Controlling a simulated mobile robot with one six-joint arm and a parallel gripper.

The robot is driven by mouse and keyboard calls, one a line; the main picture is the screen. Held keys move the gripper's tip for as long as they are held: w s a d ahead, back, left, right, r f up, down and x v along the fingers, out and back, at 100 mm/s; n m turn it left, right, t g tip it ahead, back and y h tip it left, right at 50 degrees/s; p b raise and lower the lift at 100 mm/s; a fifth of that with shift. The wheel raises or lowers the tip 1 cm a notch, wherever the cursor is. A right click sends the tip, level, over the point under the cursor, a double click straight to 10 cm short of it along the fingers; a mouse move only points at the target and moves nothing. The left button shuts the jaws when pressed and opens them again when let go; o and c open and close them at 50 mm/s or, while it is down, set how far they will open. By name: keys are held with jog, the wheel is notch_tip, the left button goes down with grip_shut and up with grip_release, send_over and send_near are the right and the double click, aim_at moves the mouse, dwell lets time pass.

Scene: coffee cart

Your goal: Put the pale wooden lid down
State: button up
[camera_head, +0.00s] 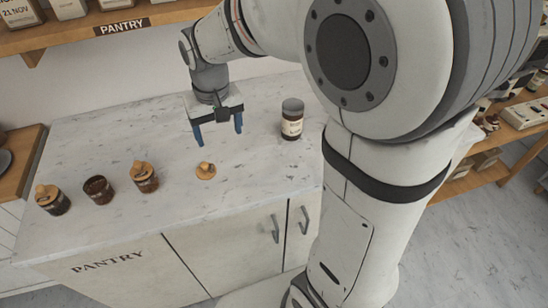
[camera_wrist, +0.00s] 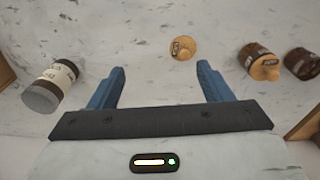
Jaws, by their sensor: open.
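The pale wooden lid (camera_head: 205,171) lies on the marble counter (camera_head: 235,207), knob up, apart from the jars. It also shows in the wrist view (camera_wrist: 183,48), ahead of and between the fingers. My gripper (camera_head: 218,138) is open and empty, with its blue fingers pointing down above the counter, behind the lid in the head view. In the wrist view my gripper (camera_wrist: 160,82) has a wide gap between its fingers. Nothing is between them. An open brown jar (camera_head: 98,189) without a lid stands to the left.
Two lidded jars, one at far left (camera_head: 52,200) and one nearer the lid (camera_head: 144,177), flank the open jar. A dark jar with a grey cap (camera_head: 292,119) stands to the right of my gripper. A pantry shelf (camera_head: 110,27) is above the back. The front counter is clear.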

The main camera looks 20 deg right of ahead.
jog(key=s+d+t, duration=0.1)
jog(key=s+d, duration=0.3)
jog(key=s, duration=0.3)
jog(key=s+d+r+m+t, duration=0.1)
jog(key=s+d, duration=0.4)
jog(key=s, duration=0.3)
jog(key=shift+d+r, duration=0.15)
jog(key=shift+r, duration=0.05)
